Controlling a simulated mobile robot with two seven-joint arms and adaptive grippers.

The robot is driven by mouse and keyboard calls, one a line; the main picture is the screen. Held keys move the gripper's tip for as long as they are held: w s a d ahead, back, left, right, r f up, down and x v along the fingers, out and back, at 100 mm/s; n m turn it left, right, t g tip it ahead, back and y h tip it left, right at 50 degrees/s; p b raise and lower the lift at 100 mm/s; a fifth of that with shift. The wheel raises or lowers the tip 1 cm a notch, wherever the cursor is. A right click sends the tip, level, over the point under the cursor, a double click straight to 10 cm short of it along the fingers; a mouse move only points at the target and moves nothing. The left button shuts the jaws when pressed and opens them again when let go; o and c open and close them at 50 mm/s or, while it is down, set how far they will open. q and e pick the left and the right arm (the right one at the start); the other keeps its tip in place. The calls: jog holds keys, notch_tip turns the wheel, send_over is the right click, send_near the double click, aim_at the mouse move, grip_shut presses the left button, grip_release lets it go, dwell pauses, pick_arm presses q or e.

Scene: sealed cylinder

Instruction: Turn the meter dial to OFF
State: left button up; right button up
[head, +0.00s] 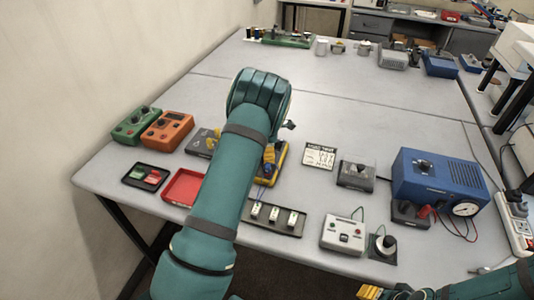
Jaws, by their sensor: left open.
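The meter (281,158), with a yellow casing, lies on the grey table just right of my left forearm. Its left part and its dial are hidden behind my arm and gripper. My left arm reaches up across the table and bends at the far end. My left gripper (268,161) is open, with yellow fingertips low at the meter. I cannot tell whether they touch it or the dial. My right gripper (371,292) shows only partly at the bottom edge, away from the meter; its jaw opening cannot be made out.
Green (137,125) and orange (167,130) boxes stand left, near a red tray (184,187). A switch strip (273,217) lies in front of the meter. A printed card (319,155) and a blue power unit (440,178) are right. The table middle beyond is clear.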

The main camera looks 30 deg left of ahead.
pick_arm(q)
notch_tip(320, 180, up, 12)
jog(key=shift+f, duration=0.2)
jog(key=shift+f, duration=0.1)
dwell(0.6)
